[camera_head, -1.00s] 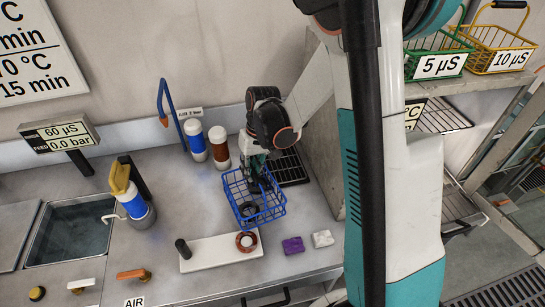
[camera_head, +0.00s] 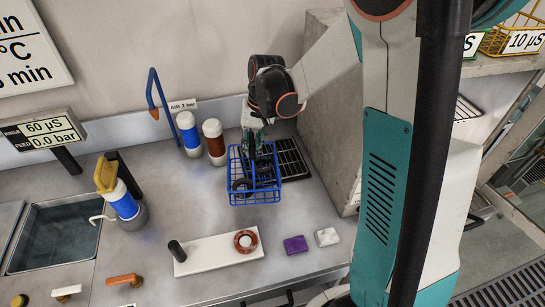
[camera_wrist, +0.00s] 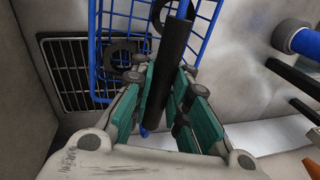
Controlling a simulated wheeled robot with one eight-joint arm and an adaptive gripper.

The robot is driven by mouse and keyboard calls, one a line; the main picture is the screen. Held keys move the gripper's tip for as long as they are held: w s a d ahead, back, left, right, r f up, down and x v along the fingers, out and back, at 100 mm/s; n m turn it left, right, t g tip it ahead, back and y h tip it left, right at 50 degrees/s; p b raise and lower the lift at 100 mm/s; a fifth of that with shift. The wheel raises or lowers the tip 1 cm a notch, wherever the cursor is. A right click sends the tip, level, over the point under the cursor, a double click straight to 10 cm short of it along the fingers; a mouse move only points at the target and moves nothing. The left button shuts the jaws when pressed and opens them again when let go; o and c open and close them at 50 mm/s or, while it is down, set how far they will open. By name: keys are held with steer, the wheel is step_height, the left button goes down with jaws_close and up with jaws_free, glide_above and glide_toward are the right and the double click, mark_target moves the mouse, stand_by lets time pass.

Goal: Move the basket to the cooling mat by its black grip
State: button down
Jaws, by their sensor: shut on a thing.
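The blue wire basket (camera_head: 240,194) is at the back right of the bench, with dark rings inside. Its black grip (camera_wrist: 172,55) is a thick bar between my fingers in the wrist view. My gripper (camera_wrist: 164,92) is shut on this grip, and in the head view my gripper (camera_head: 252,152) is over the basket. The cooling mat (camera_head: 293,158) is a black slatted grid against the grey side block. The basket covers its left part in the head view; the mat (camera_wrist: 65,75) shows left of the basket in the wrist view. I cannot tell whether the basket touches it.
A blue-banded bottle (camera_head: 188,134) and a brown-banded one (camera_head: 214,142) stand close left of the basket. In front lie a white tray (camera_head: 205,257), a purple block (camera_head: 295,245) and a white block (camera_head: 327,237). A concrete block (camera_head: 326,125) walls the right side.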

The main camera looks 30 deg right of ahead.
steer(key=w+d+r+m+t+h+p, duration=0.1)
steer(key=w+d+r+m+h+p, duration=0.1)
steer(key=d+r+m+p, duration=0.5)
steer(key=w+d+r+m+h+p, duration=0.15)
steer(key=d+r+m, duration=0.25)
steer(key=r+m, duration=0.7)
step_height(320, 180, down, 23)
steer(key=m+b, duration=0.2)
steer(key=b, duration=0.1)
steer(key=shift+r+m+b, duration=0.15)
steer(key=shift+m+b, duration=0.15)
steer(key=shift+m, duration=0.1)
steer(key=c, duration=1.5)
jaws_free()
